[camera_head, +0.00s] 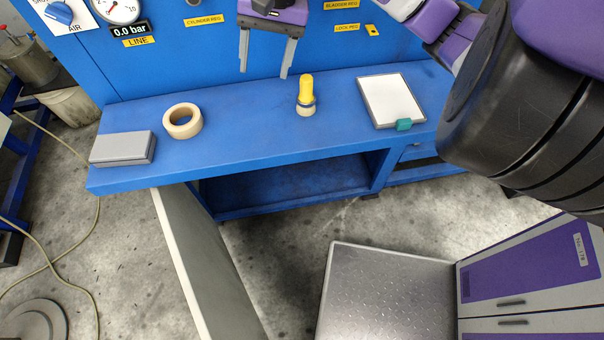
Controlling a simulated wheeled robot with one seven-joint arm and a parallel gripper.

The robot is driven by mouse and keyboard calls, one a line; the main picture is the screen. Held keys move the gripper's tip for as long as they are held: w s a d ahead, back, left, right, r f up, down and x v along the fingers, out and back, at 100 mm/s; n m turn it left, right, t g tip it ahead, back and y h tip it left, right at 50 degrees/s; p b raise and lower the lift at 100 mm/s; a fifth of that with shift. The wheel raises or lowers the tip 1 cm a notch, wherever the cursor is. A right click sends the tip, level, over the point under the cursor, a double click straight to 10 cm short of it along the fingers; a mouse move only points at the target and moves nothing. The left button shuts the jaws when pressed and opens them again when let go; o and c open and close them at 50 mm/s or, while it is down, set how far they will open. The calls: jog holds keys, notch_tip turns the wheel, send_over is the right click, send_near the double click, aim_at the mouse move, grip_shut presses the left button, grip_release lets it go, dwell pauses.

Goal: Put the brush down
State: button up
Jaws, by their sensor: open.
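The brush (306,94) stands upright on the blue bench top, with its yellow handle up and a grey and pale band at its foot. My gripper (264,73) hangs above the bench at the top of the view, to the left of the brush and higher. Its two grey fingers are spread apart with nothing between them. The brush is apart from the fingers.
The blue bench (240,140) also holds a tan tape roll (183,121), a grey box (122,149) and a clipboard (391,99) with a teal clip. A blue panel (170,70) with a gauge (117,8) rises behind. Bare bench top lies between tape and brush.

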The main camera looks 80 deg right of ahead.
jog(key=w+a+r+n+t+y, duration=0.15)
jog(key=w+a+r+t, duration=0.25)
jog(key=w+a+t, duration=0.55)
jog(key=w+a+r+n+t+y, duration=0.1)
jog(key=w+a+r+t+y, duration=0.3)
jog(key=w+a, duration=1)
jog(key=s+a+f+n+h, duration=0.1)
jog(key=s+a+f+h, duration=0.25)
jog(key=s+f, duration=0.5)
jog(key=s+a+f+h, duration=0.3)
jog(key=s+f+h, duration=0.1)
jog(key=s+f, duration=0.45)
jog(key=s+d+n+g+y, duration=0.1)
jog(key=s+n, duration=1.1)
jog(key=s, duration=0.7)
jog(key=shift+s+d+f, duration=0.2)
jog(key=shift+d+f, duration=0.2)
jog(key=shift+f, duration=0.05)
